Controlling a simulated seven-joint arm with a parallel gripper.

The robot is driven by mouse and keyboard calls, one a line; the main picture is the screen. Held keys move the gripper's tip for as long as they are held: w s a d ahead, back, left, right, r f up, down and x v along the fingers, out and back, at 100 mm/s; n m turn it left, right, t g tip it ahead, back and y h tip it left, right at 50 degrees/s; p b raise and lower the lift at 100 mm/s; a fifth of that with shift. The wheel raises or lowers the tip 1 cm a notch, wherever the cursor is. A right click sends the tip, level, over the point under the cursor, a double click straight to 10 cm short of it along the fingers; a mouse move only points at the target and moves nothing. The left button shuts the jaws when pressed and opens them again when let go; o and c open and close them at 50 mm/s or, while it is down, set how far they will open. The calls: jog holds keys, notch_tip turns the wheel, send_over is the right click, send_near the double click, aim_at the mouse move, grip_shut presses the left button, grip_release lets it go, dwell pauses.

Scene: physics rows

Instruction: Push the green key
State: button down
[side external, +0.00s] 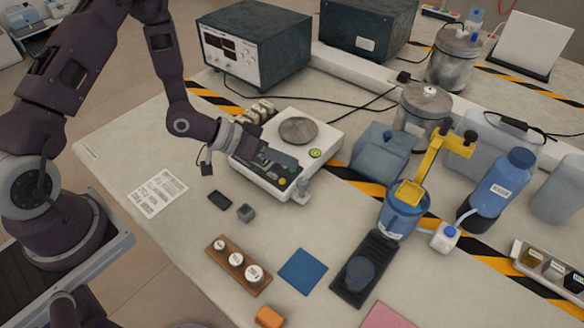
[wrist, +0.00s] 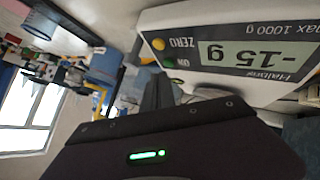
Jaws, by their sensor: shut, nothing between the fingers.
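A white balance (side external: 325,132) with a round metal pan (side external: 298,130) stands at the back of the bench. Its green key (side external: 293,169) is on the front panel beside the yellow key (side external: 282,182). In the wrist view, the green key (wrist: 168,63), marked ON, lies close to the yellow key (wrist: 158,44), marked ZERO. The display (wrist: 250,54) appears upside down and reads about -15 g. My gripper (side external: 267,158) is shut and empty, over the balance's front panel. In the wrist view its fingertips (wrist: 160,82) are just below the green key; contact cannot be told.
A small grey metal piece (side external: 303,194) stands at the balance's front right corner. A dark grey cube (side external: 246,213) and a black flat object (side external: 220,200) lie in front. A weight block (side external: 238,264) is nearer. A power supply (side external: 255,45) stands behind.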

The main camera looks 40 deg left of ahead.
notch_tip(320, 180, up, 6)
jog(key=s, duration=0.1)
dwell(0.4)
jog(key=s+a+r+y, duration=0.4)
jog(key=a+r, duration=0.1)
jog(key=r, duration=0.2)
jog(key=s+a+r+y, duration=0.4)
jog(key=a+r, duration=0.1)
jog(key=r, duration=0.3)
jog(key=s+d+r+g, duration=0.1)
jog(key=s+d+r, duration=0.1)
jog(key=s, duration=0.6)
jog(key=s+d+r+n+g, duration=0.1)
jog(key=s+r, duration=0.2)
jog(key=s, duration=0.5)
jog(key=shift+s+d+h, duration=0.3)
jog(key=shift+d+h, duration=0.05)
jog(key=shift+h, duration=0.05)
